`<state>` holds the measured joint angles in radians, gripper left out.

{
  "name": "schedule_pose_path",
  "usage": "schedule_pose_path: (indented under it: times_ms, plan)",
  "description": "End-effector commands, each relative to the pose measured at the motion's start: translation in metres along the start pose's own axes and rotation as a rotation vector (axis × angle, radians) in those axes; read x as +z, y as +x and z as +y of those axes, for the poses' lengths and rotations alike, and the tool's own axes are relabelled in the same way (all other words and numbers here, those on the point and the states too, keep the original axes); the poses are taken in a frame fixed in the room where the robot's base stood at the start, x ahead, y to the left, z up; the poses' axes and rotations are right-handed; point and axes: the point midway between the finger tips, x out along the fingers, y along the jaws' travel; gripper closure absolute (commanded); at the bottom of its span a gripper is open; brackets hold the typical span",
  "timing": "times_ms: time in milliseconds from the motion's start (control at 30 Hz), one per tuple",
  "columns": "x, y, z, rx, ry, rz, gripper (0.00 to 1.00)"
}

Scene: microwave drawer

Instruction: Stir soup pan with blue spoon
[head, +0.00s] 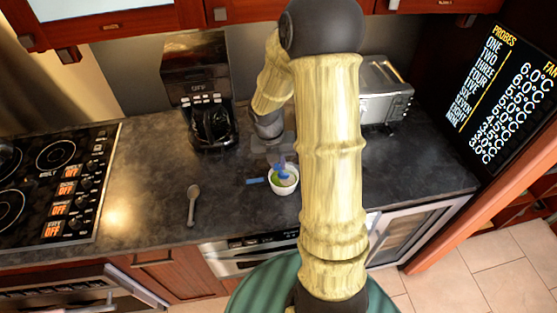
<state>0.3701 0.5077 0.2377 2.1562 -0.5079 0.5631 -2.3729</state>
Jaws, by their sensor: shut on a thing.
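A small white pan (284,189) with green contents stands on the dark counter near the middle of the head view. A short blue bar (255,181) lies at its left side; it may be the pan's handle, but I cannot tell. A blue spoon (283,173) stands roughly upright with its lower end in the pan. My gripper (281,158) is just above the pan, shut on the blue spoon's upper part. The fingertips are small and blurred, and the spoon's bowl is hidden in the green contents.
A grey spoon (193,204) lies on the counter to the left. A black coffee maker (211,122) and a silver toaster oven (386,94) stand at the back. The stove (62,180) is far left. The counter (150,190) around the grey spoon is clear.

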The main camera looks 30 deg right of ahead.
Motion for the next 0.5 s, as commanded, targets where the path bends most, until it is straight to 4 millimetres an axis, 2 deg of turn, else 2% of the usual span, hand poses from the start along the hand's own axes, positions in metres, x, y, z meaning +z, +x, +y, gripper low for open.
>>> schedule_pose_path:
  times_ms: [167, 500]
  plan:
    - [-0.0003, 0.0089, 0.0009, 0.000, 0.001, 0.000, 1.00]
    - [0.0000, 0.0099, 0.0002, 0.000, 0.003, 0.000, 1.00]
